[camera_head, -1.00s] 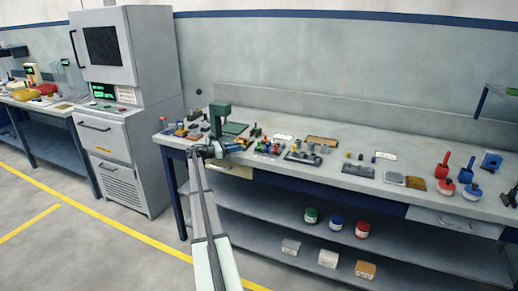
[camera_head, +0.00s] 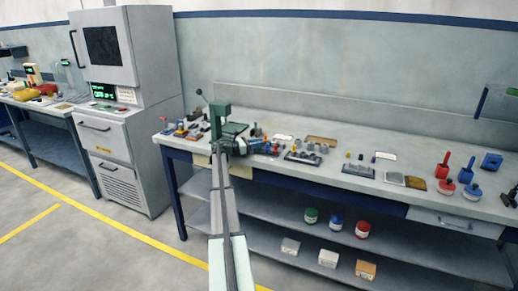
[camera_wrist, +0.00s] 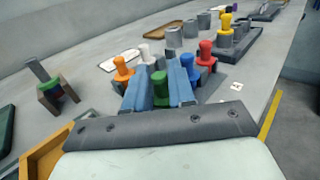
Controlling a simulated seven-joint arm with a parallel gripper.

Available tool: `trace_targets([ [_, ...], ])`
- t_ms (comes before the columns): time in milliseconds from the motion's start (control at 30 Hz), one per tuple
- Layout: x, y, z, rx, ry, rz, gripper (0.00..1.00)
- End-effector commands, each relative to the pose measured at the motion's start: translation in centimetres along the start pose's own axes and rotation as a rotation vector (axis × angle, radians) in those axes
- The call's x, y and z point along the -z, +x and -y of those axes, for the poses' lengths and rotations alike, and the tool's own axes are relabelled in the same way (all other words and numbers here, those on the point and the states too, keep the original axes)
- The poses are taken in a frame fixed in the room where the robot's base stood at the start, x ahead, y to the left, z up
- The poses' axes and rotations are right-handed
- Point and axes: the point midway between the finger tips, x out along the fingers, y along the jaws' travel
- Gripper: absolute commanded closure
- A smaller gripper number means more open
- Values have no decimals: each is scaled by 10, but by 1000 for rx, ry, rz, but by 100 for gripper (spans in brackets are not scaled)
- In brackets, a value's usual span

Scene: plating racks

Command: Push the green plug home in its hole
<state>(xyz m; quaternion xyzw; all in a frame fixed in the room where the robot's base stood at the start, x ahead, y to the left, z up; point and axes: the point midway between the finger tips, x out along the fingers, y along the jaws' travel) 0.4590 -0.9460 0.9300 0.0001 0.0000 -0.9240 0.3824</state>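The green plug (camera_wrist: 160,88) shows upright between the two blue fingers of my gripper (camera_wrist: 161,80) in the wrist view. Its lower end is hidden behind the grey gripper body, so its hole and seating depth are not visible. The fingers stand apart on either side of it; I cannot tell if they touch it. In the head view my gripper (camera_head: 244,147) is over the bench front, just left of the plug rack, and covers part of it.
Orange (camera_wrist: 123,70), white (camera_wrist: 145,53) and red (camera_wrist: 206,54) plugs stand close around the fingers. A dark block with grey cylinders and a yellow plug (camera_wrist: 226,24) lies beyond. A green press (camera_head: 218,120) stands behind my gripper at left.

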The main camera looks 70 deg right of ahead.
Motion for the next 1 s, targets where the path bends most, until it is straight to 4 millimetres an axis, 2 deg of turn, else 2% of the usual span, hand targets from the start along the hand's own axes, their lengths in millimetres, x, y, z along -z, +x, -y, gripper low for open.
trace_targets([
  [100,0,7,0,0,0,0,76],
  [267,0,6,0,-1,0,0,76],
  [533,0,6,0,-1,0,0,100],
  [867,-1,6,0,-1,0,0,100],
  [1000,-10,6,0,-1,2,0,100],
])
